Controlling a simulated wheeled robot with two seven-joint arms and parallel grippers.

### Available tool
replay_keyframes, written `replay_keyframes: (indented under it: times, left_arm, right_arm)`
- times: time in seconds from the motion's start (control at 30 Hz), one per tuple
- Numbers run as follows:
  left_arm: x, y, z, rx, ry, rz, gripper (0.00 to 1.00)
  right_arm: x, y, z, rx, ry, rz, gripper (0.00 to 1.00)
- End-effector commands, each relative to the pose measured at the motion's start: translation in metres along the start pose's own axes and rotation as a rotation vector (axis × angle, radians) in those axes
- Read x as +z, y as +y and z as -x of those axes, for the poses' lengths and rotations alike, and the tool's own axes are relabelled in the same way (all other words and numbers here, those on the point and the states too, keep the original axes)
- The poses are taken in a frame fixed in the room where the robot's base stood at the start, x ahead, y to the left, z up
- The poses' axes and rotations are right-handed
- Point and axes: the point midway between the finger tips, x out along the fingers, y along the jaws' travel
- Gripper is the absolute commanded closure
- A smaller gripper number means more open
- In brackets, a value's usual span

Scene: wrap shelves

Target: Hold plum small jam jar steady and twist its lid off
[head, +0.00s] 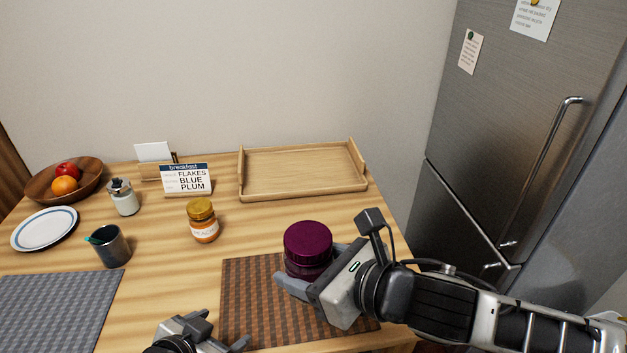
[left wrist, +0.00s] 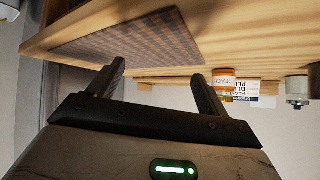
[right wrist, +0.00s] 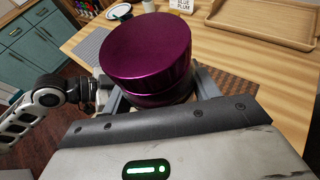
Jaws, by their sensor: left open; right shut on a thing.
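The plum jam jar (head: 308,247) is dark purple with a wide purple lid, upright over the brown checked placemat (head: 245,290). My right gripper (head: 312,270) is shut around the jar's body below the lid. In the right wrist view the jar's lid (right wrist: 145,48) fills the middle, with the fingers on either side beneath it; whether the jar's base touches the mat is hidden. My left gripper (head: 222,332) is open and empty, low at the table's front edge, left of the jar. In the left wrist view its fingers (left wrist: 160,82) are spread with nothing between them.
A peach jar (head: 202,222) with an orange lid stands behind the mat. A breakfast card (head: 186,180), an empty wooden tray (head: 300,172), a small jar (head: 123,198), a dark cup (head: 108,246), a plate (head: 45,229) and a fruit bowl (head: 64,184) stand farther back or left.

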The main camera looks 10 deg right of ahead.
Motion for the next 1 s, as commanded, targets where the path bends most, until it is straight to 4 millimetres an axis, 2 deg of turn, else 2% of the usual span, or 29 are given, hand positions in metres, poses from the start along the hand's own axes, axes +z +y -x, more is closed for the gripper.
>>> replay_keyframes:
  times: [0.03, 0.1, 0.17, 0.3, 0.47, 0.6, 0.8, 0.9, 1.0]
  left_arm:
    - [-0.027, -0.007, -0.003, 0.031, 0.011, -0.074, 0.22]
    - [-0.060, -0.009, -0.006, 0.083, 0.020, -0.179, 0.22]
    - [-0.089, -0.009, -0.007, 0.126, 0.031, -0.271, 0.22]
    - [-0.158, 0.002, -0.003, 0.214, 0.070, -0.494, 0.22]
    - [-0.233, 0.021, 0.011, 0.284, 0.109, -0.774, 0.22]
    - [-0.289, 0.037, 0.034, 0.320, 0.118, -1.041, 0.22]
    - [-0.353, 0.056, 0.076, 0.337, 0.070, -1.439, 0.22]
    - [-0.373, 0.067, 0.099, 0.359, 0.014, -1.635, 0.22]
    - [-0.378, 0.082, 0.119, 0.439, -0.070, -1.813, 0.22]
  right_arm:
    - [0.002, 0.000, 0.000, 0.001, -0.004, 0.001, 1.00]
    - [0.002, 0.000, 0.000, 0.000, -0.004, 0.001, 1.00]
    - [0.002, 0.000, 0.000, 0.000, -0.004, 0.001, 1.00]
    - [0.002, 0.000, 0.000, 0.000, -0.005, 0.000, 1.00]
    - [0.002, 0.000, 0.000, 0.000, -0.005, 0.000, 1.00]
    - [0.002, 0.000, 0.000, 0.000, -0.005, 0.000, 1.00]
    - [0.002, 0.000, 0.000, 0.000, -0.005, 0.001, 1.00]
    - [0.002, 0.000, 0.000, 0.000, -0.005, 0.001, 1.00]
    - [0.002, 0.000, 0.000, 0.000, -0.005, 0.000, 1.00]
